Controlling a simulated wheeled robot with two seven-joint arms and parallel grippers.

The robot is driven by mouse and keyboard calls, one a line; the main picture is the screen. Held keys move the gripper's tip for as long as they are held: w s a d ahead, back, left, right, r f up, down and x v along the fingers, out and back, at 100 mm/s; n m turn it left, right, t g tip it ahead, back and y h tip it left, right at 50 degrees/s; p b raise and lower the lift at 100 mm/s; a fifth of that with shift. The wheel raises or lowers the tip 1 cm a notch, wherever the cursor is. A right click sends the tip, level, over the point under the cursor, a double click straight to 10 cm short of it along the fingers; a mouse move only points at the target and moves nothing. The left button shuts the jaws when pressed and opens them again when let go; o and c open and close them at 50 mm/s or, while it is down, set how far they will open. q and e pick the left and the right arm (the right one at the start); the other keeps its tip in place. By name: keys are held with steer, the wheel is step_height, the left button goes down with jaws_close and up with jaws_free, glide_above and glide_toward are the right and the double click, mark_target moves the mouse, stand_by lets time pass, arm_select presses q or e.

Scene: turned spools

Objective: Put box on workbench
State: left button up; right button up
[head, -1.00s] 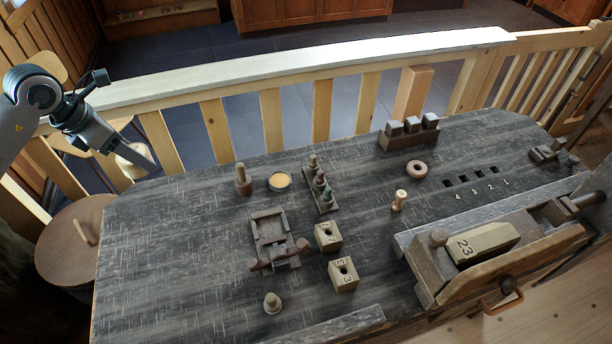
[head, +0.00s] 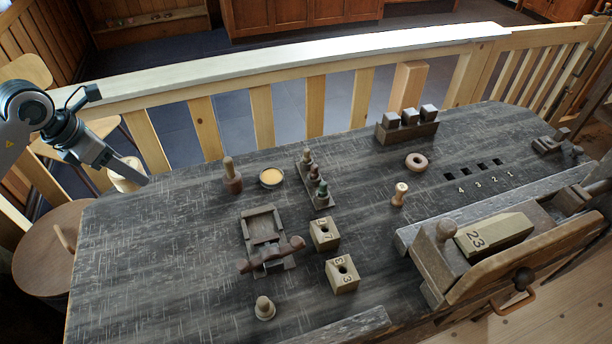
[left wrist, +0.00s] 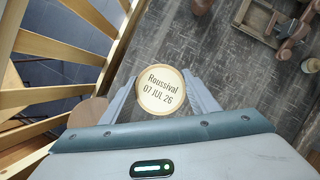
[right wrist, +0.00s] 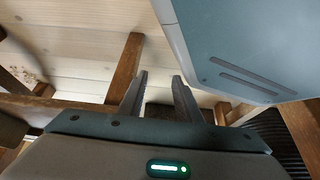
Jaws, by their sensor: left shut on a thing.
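A round pale wooden box (left wrist: 161,92), its lid marked "Roussival 07 JUL 26", is held between the fingers of my left gripper (left wrist: 163,88). In the head view the box (head: 124,176) is partly hidden behind the left gripper (head: 138,176), near the far left corner of the dark workbench (head: 160,240). I cannot tell how high above the bench it is. My right gripper (right wrist: 160,76) shows only in the right wrist view; its fingers are apart with nothing between them.
On the bench are a tin (head: 271,178), a spindle rack (head: 315,180), a wooden frame (head: 262,228), two numbered blocks (head: 342,275), a ring (head: 416,161) and a vise (head: 440,262). Bare surface lies at the left. A round stool (head: 45,255) and a railing (head: 262,115) border it.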

arm_select(q)
steer(key=shift+d, duration=0.1)
arm_select(e)
steer(key=shift+s, duration=0.1)
stand_by(0.4)
